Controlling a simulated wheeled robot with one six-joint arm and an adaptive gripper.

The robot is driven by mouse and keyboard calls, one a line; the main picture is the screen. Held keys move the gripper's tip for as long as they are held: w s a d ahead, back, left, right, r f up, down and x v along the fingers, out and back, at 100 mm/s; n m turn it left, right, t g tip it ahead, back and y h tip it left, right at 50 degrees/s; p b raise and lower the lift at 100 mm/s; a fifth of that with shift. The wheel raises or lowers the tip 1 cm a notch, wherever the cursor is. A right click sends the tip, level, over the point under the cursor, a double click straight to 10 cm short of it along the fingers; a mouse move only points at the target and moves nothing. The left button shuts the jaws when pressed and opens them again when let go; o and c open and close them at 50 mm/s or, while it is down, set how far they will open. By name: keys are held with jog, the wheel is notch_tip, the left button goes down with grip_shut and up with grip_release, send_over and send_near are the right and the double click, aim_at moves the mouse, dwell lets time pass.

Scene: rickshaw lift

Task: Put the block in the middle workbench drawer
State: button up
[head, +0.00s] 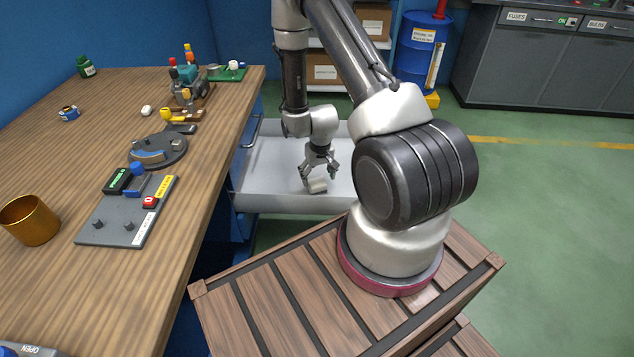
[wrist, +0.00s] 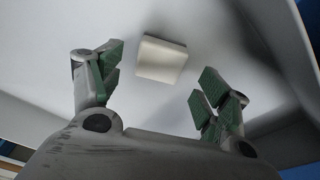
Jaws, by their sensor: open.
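The block (head: 317,186) is small and pale beige. It lies on the floor of the open workbench drawer (head: 270,200), a light grey tray pulled out from the workbench's side. My gripper (head: 321,178) is inside the drawer's outline, just above the block. In the wrist view the block (wrist: 161,59) sits beyond and between the fingertips, with clear space on both sides. The green-padded fingers of my gripper (wrist: 158,80) are spread wide and hold nothing. Part of the drawer is hidden behind my arm.
The wooden workbench (head: 215,130) on the left carries a grey switch panel (head: 120,230), a brass cup (head: 30,220), a round dial plate (head: 157,150) and several small items. A blue barrel (head: 415,50) and grey cabinets (head: 530,65) stand behind. Green floor is clear at right.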

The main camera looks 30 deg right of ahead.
notch_tip(320, 180, up, 7)
jog(key=s, duration=0.1)
notch_tip(320, 180, up, 13)
send_over(318, 186)
jog(key=w+a, duration=0.1)
jog(key=a, duration=0.1)
notch_tip(318, 186, up, 10)
jog(key=s+a+n+t, duration=0.1)
jog(key=s, duration=0.1)
jog(key=s+a+r+n+t, duration=0.1)
jog(key=s+r, duration=1.7)
jog(key=s, duration=0.3)
jog(key=shift+a+r, duration=0.2)
jog(key=shift+a, duration=0.1)
